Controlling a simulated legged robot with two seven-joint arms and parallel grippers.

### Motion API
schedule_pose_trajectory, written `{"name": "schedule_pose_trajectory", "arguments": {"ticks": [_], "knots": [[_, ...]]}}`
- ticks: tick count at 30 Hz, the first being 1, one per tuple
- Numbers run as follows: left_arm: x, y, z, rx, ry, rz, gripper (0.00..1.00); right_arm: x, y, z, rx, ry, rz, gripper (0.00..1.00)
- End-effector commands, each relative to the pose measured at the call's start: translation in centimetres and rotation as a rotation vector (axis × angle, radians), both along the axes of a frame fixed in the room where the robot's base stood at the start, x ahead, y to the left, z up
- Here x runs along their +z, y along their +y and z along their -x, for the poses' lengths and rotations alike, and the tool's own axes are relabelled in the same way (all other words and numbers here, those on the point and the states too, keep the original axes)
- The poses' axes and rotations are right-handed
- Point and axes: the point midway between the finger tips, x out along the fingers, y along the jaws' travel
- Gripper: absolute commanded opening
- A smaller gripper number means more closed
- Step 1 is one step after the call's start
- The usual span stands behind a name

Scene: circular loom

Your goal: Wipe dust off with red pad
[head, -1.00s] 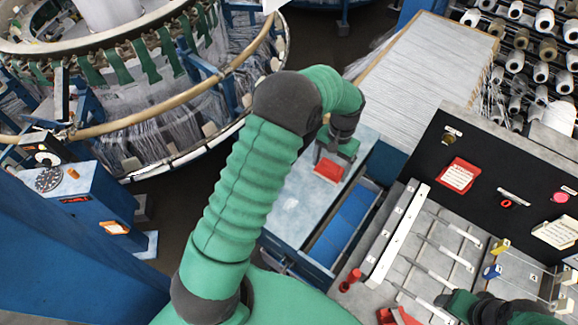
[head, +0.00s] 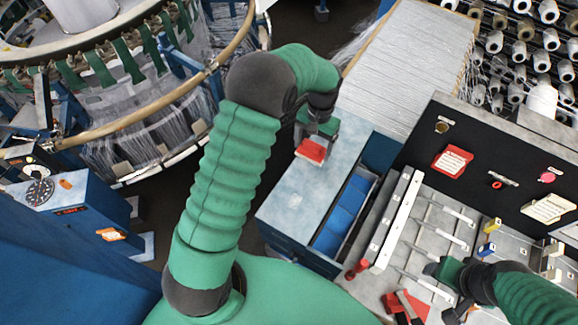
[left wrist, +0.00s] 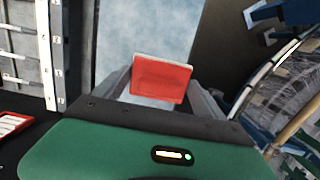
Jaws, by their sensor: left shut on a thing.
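My left gripper (head: 315,138) is shut on the red pad (head: 311,151). It holds the pad over the grey-blue top (head: 297,217) of a blue cabinet, towards its far end. I cannot tell if the pad touches the top. In the left wrist view the red pad (left wrist: 161,79) sits between the fingers, with the pale top (left wrist: 150,32) beyond. A faint whitish patch (head: 295,200) on the top, nearer me than the pad, may be dust. My right gripper (head: 440,270) is over the grey workbench at lower right; its fingers are unclear.
A blue drawer (head: 343,213) stands open along the cabinet's right side. The grey workbench (head: 392,283) holds a long white bar (head: 397,220), metal rods and red-handled tools. A black panel (head: 470,130) rises behind it. The circular loom (head: 150,120) is at the upper left.

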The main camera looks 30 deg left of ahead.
Motion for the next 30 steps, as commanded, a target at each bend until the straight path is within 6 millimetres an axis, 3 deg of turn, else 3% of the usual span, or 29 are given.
{"name": "schedule_pose_trajectory", "arguments": {"ticks": [12,30], "knots": [[3.7,-0.1,0.0,0.000,0.000,0.001,0.43,2.9,0.0,0.0,0.000,0.000,0.000,0.61],[3.8,-0.1,0.0,0.000,0.000,0.001,0.43,2.9,0.0,0.0,0.000,0.000,0.000,0.61]]}}
